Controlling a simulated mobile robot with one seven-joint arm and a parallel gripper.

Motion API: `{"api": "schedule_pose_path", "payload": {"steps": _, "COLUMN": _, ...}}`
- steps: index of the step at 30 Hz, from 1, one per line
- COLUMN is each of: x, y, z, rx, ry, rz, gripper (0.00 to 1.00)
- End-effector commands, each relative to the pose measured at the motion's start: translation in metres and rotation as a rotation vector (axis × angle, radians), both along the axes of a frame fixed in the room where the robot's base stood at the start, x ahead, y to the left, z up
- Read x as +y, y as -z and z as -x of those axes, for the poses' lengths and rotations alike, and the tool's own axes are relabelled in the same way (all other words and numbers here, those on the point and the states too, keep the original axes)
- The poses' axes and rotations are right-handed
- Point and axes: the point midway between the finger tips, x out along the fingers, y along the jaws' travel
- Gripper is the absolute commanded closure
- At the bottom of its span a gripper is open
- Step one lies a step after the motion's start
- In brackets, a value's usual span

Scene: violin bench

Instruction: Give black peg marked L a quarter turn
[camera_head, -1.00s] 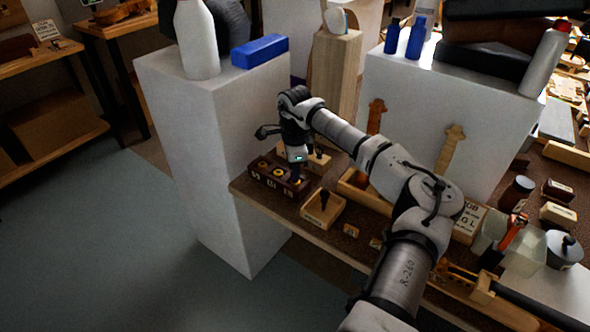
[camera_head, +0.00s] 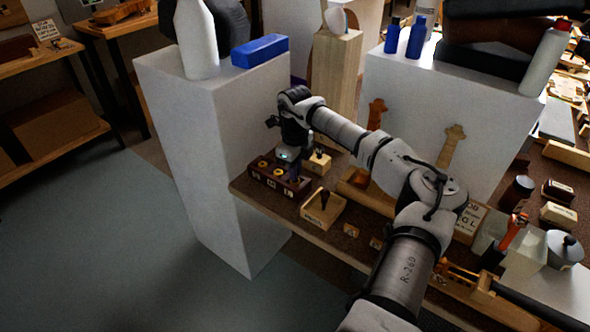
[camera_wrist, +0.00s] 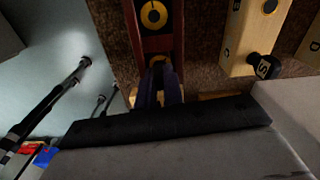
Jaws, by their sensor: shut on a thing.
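The dark red-brown rack (camera_head: 272,182) stands near the left end of the bench. Two yellow rings show on its top in the head view. My gripper (camera_head: 294,174) points down at the rack's right end, its fingers shut. In the wrist view my gripper (camera_wrist: 158,82) reaches over the rack (camera_wrist: 134,38), in line with its yellow rings. The black peg marked L is not clearly visible; the fingers hide what they hold, and I cannot read a letter there.
A pale wooden block (camera_wrist: 244,36) beside the rack holds a black knob marked S (camera_wrist: 265,67). An open wooden box (camera_head: 334,208) with a dark peg stands right of the rack. A white pedestal (camera_head: 190,130) rises close on the left.

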Motion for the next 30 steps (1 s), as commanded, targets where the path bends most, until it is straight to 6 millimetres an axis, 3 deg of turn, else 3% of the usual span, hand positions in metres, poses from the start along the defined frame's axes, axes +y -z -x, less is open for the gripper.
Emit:
{"api": "schedule_pose_path", "payload": {"steps": 6, "x": 0.0, "y": 0.0012, "z": 0.0008, "rx": 0.003, "ry": 0.191, "rz": 0.0, "gripper": 1.0}}
{"api": "schedule_pose_path", "payload": {"steps": 17, "x": 0.0, "y": 0.0012, "z": 0.0009, "rx": 0.003, "ry": 0.234, "rz": 0.0, "gripper": 1.0}}
{"api": "schedule_pose_path", "payload": {"steps": 24, "x": -0.0003, "y": 0.0014, "z": 0.0009, "rx": 0.003, "ry": 0.515, "rz": 0.002, "gripper": 1.0}}
{"api": "schedule_pose_path", "payload": {"steps": 30, "x": 0.0, "y": 0.0016, "z": 0.001, "rx": 0.005, "ry": 0.64, "rz": 0.001, "gripper": 1.0}}
